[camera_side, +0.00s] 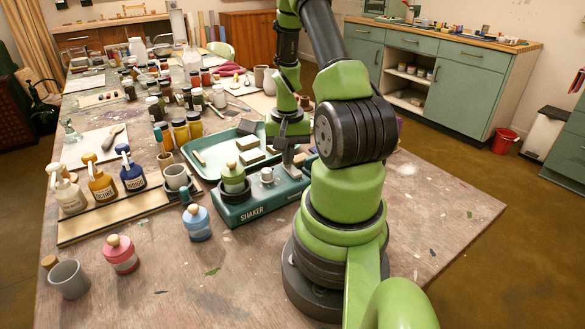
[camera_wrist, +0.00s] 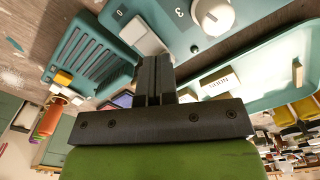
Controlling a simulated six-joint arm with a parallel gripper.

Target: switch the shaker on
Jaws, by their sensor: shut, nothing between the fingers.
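The teal shaker (camera_side: 262,207), marked SHAKER, stands on the table in the side view, with a green jar (camera_side: 233,178) in the dark holder at its left. Its pale dial (camera_side: 266,174) sits right of the jar. In the wrist view, the shaker's top (camera_wrist: 172,22) shows the white dial (camera_wrist: 212,15) and a white rocker switch (camera_wrist: 148,37) with a "0" mark near one end. My gripper (camera_side: 288,168) is over the shaker's right part. Its shut, empty fingers (camera_wrist: 154,60) point close to the switch. I cannot tell whether they touch it or which way it is tipped.
A green tray (camera_side: 205,168) with blocks lies behind the shaker. Pump bottles (camera_side: 102,183) on a board stand at left. A blue jar (camera_side: 197,223), a pink jar (camera_side: 121,254) and a grey cup (camera_side: 69,280) stand in front. A slatted teal part (camera_wrist: 88,62) is near the switch.

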